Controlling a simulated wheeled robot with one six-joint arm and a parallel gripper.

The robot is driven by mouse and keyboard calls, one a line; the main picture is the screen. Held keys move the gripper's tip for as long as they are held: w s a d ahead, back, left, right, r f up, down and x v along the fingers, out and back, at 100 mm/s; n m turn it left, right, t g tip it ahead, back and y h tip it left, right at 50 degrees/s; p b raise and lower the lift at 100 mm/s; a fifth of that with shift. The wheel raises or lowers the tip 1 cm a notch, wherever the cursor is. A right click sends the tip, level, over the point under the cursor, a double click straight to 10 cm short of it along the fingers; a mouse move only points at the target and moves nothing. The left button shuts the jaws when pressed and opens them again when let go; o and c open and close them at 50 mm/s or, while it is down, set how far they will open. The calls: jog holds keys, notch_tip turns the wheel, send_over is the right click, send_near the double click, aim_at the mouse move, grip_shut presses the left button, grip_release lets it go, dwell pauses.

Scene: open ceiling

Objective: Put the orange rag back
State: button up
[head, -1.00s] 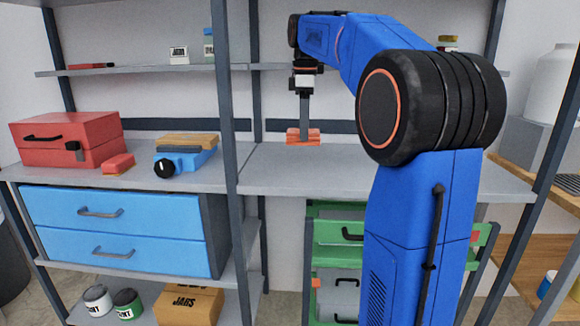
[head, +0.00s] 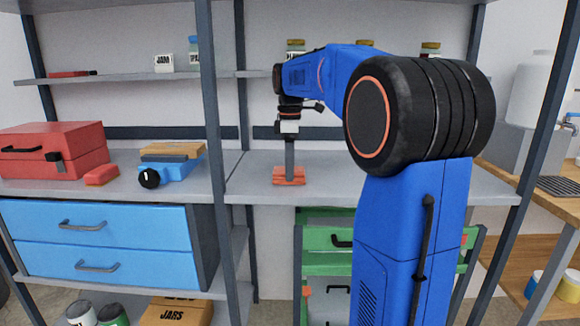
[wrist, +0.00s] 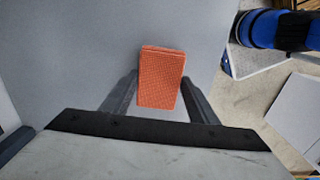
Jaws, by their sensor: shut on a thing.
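The orange rag (head: 289,178) is a folded block at the tip of my gripper (head: 289,168), over the middle grey shelf (head: 250,185). In the head view its underside appears at or very near the shelf surface; I cannot tell if it touches. In the wrist view the rag (wrist: 161,80) sits between the two dark fingers (wrist: 160,95), which are shut on it.
To the left on the same shelf stand a red toolbox (head: 80,150), a small red block (head: 101,175) and a blue tool (head: 178,168). A dark post (head: 209,110) rises left of my gripper. Green drawers (head: 325,262) are below. The shelf around the rag is clear.

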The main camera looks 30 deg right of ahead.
jog(key=o, duration=1)
jog(key=shift+f, duration=0.1)
notch_tip(320, 180, up, 12)
jog(key=shift+r, duration=0.15)
jog(key=s+a+f+m+t, duration=0.1)
jog(key=s+a+f+m, duration=0.2)
jog(key=s+f, duration=0.6)
jog(key=s+a+f+m+t, duration=0.2)
jog(key=s+a+f+m, duration=0.2)
jog(key=s+a+f, duration=0.3)
jog(key=s+a+f+m+t, duration=0.1)
jog(key=s+a+f+m, duration=0.3)
jog(key=s+f, duration=0.9)
jog(key=shift+s+a+f+t, duration=0.1)
jog(key=shift+s+a+t, duration=0.4)
jog(key=shift+a, duration=0.45)
